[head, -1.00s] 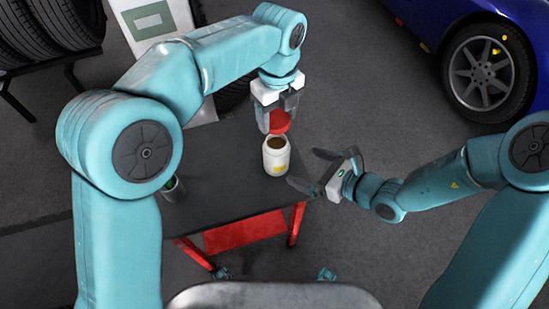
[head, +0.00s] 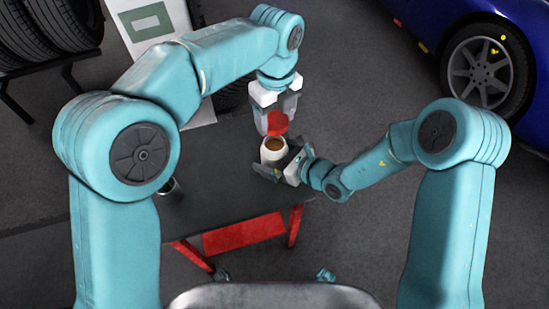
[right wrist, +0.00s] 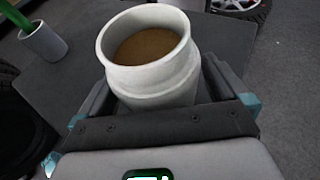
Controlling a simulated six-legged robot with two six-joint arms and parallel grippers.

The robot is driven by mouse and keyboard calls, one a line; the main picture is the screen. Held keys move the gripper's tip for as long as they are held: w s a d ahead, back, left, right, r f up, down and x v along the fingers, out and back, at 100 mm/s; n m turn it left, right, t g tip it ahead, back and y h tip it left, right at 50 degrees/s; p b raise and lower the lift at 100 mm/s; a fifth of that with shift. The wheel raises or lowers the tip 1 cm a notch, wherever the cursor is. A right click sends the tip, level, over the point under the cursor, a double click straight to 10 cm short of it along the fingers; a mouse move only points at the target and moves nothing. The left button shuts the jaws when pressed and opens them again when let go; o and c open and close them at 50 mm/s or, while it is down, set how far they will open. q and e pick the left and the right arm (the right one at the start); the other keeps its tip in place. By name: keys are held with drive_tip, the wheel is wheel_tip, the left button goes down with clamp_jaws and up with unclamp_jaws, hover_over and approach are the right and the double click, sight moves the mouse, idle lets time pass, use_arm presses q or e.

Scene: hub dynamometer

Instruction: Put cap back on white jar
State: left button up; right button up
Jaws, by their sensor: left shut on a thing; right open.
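The white jar (head: 273,150) stands upright and uncapped on the dark table, its brown contents showing through the mouth. It also shows large in the right wrist view (right wrist: 155,65). My left gripper (head: 273,117) is shut on the red cap (head: 277,124), holding it just above and behind the jar's mouth. My right gripper (head: 282,166) is open around the jar, with a finger on either side; the right wrist view shows the jar between them. Whether the fingers touch it is hidden.
The dark table (head: 225,200) has red legs and a red panel (head: 243,234) below. A grey cup (right wrist: 43,42) with something green stands on it. A blue car (head: 430,20) is at the back right, and tyres (head: 45,35) are racked at the back left.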

drive_tip(key=shift+w+a+f, duration=0.1)
drive_tip(key=shift+w+a, duration=0.05)
drive_tip(key=shift+a, duration=0.1)
drive_tip(key=c, duration=1.4)
use_arm(q)
hover_over(275, 148)
drive_tip(key=shift+f, duration=2.45)
drive_tip(key=shift+f, duration=0.1)
drive_tip(key=shift+f, duration=0.8)
drive_tip(key=shift+f, duration=0.6)
use_arm(e)
clamp_jaws()
use_arm(q)
drive_tip(key=m, duration=0.6)
drive_tip(key=shift+m, duration=0.3)
